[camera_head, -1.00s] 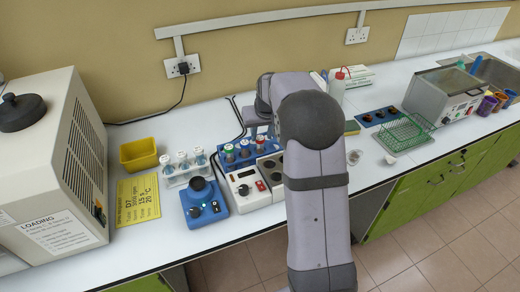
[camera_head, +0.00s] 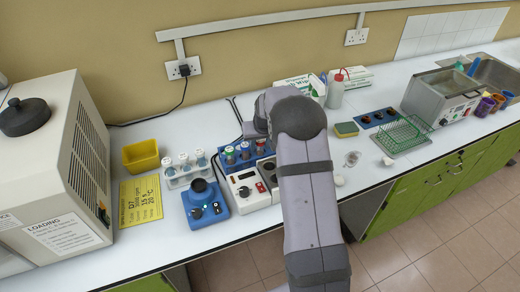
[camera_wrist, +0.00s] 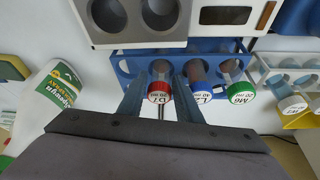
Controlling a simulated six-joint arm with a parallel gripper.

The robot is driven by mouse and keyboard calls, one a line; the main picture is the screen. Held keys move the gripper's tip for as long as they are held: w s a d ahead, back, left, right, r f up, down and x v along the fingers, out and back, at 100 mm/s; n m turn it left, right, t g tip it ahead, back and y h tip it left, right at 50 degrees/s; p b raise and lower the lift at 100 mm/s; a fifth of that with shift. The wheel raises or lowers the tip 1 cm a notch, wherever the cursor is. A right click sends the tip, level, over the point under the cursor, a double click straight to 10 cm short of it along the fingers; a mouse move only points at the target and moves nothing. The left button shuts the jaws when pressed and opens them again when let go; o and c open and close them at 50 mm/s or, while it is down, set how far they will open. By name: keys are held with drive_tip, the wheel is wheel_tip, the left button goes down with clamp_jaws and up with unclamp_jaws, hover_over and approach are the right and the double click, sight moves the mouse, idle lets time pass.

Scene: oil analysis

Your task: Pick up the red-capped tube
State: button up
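The red-capped tube (camera_wrist: 159,90) stands in a blue rack (camera_wrist: 124,66) in the wrist view, its cap marked D7. My gripper (camera_wrist: 158,84) is open, with one finger on each side of the red cap in the picture. I cannot tell whether either finger touches it. A blue-capped tube (camera_wrist: 202,88) stands just beyond the right finger, and a green-capped tube (camera_wrist: 240,92) is farther right. In the head view the rack (camera_head: 228,162) is beside my arm, which hides the gripper's fingers.
A white device with round wells (camera_wrist: 184,40) adjoins the rack. A white rack of tubes (camera_head: 174,181), a blue mixer (camera_head: 205,204) and a yellow bin (camera_head: 140,155) stand to the left. A sponge (camera_head: 346,129) and a wire rack (camera_head: 402,136) lie to the right.

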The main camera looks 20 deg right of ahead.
drive_tip(key=shift+w+f, duration=0.1)
drive_tip(key=shift+f, duration=0.15)
drive_tip(key=c, duration=0.7)
drive_tip(key=shift+r, duration=0.15)
wheel_tip(320, 180, up, 9)
drive_tip(key=b, duration=0.3)
drive_tip(key=shift+r, duration=0.4)
clamp_jaws()
